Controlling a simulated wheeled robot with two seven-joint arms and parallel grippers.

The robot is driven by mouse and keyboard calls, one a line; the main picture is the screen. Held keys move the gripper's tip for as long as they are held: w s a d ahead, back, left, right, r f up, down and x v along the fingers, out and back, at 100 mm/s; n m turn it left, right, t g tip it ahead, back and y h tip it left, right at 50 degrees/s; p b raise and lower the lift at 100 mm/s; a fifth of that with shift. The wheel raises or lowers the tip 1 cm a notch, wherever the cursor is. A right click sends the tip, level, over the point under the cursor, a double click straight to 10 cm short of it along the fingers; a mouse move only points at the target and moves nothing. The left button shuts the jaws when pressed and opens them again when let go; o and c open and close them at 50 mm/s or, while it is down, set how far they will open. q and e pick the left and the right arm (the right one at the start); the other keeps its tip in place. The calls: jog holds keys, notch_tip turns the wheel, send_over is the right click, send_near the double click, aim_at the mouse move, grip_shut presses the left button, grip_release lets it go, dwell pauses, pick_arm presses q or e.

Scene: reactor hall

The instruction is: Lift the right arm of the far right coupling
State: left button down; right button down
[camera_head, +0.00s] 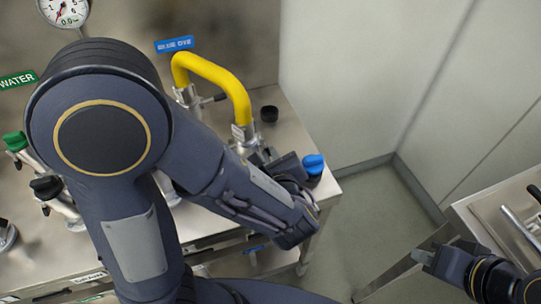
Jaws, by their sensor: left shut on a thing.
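The far right coupling (243,138) is a silver fitting at the right end of the yellow hose (238,92), upright on the steel bench. My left gripper (262,157) is right beside it, on its right side. It is shut, apparently on the coupling's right arm, which the fingers and wrist mostly hide. I cannot tell how far the arm is raised. My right gripper (428,257) is at the lower right, away from the coupling, by a second steel surface. Whether it is open is unclear.
A blue knob (313,164) stands just right of my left gripper. A black cap (269,114) sits behind it. Another coupling (188,96) holds the hose's left end. A steel cart (500,212) is at right; floor (365,215) between is clear.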

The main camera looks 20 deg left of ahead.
pick_arm(q)
jog(key=shift+d+f+b, duration=0.1)
jog(key=shift+b, duration=0.5)
jog(key=n+t+b, duration=0.1)
jog(key=n+b, duration=0.1)
jog(key=b, duration=0.2)
jog(key=d+n+t+h+b, duration=0.1)
jog(key=n+b, duration=0.1)
jog(key=b, duration=0.3)
jog(key=w+r+n+t+h+b, duration=0.1)
jog(key=b, duration=0.4)
jog(key=shift+w+d+r+n, duration=0.1)
jog(key=shift+d+n, duration=0.2)
jog(key=shift+n, duration=0.1)
jog(key=shift+w+d+r+n+t+b, duration=0.1)
jog(key=shift+r+n+t+b, duration=0.7)
jog(key=shift+b, duration=1.45)
jog(key=shift+s+d+r+n+t+b, duration=0.1)
jog(key=shift+r+n+b, duration=0.25)
jog(key=shift+n+b, duration=1.4)
jog(key=shift+w+r+n+t+b, duration=0.1)
jog(key=shift+r+n+t+b, duration=0.4)
jog(key=shift+b, duration=2.2)
jog(key=shift+r, duration=0.15)
jog(key=c, duration=1.8)
grip_release()
